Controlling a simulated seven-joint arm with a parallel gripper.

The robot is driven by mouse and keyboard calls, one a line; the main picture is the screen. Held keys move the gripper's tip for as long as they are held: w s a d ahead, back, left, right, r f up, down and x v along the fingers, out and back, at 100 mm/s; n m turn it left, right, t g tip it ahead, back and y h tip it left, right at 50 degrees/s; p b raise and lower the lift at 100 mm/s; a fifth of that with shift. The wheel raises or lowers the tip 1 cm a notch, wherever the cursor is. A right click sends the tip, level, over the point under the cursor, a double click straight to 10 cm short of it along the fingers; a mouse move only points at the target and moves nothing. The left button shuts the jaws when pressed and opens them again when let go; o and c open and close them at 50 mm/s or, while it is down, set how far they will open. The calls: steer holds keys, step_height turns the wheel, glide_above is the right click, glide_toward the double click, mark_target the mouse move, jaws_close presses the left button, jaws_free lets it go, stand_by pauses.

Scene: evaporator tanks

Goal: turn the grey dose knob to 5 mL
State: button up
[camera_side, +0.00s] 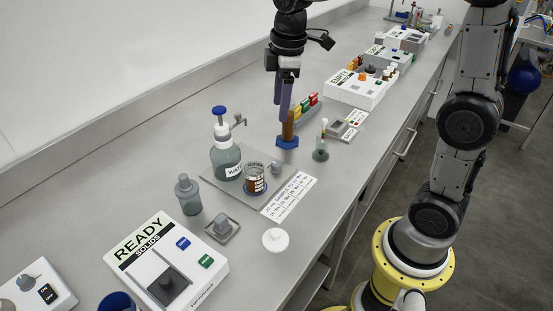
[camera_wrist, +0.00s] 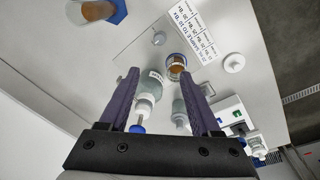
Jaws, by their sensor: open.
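My gripper (camera_side: 284,108) has purple fingers. It hangs above the bench, behind the mat in the side view, and its fingertips overlap a brown cylinder on a blue base (camera_side: 287,142). In the wrist view my gripper (camera_wrist: 160,84) is open, with nothing held between the fingers. No dose marks are readable, so I cannot tell which is the dose knob.
A blue-capped water bottle (camera_side: 227,160) and a beaker of brown liquid (camera_side: 255,180) stand on the mat beside a printed card (camera_side: 290,194). A grey bottle (camera_side: 188,196), a white lid (camera_side: 275,239) and a READY box (camera_side: 166,262) stand nearer the camera.

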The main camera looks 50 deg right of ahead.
steer(key=g, duration=0.1)
glide_above(277, 164)
step_height(277, 164, down, 4)
steer(key=f, duration=0.1)
step_height(277, 164, down, 14)
steer(key=shift+w+r, duration=0.1)
steer(key=shift+r, duration=0.15)
steer(key=shift+c, duration=0.2)
jaws_close()
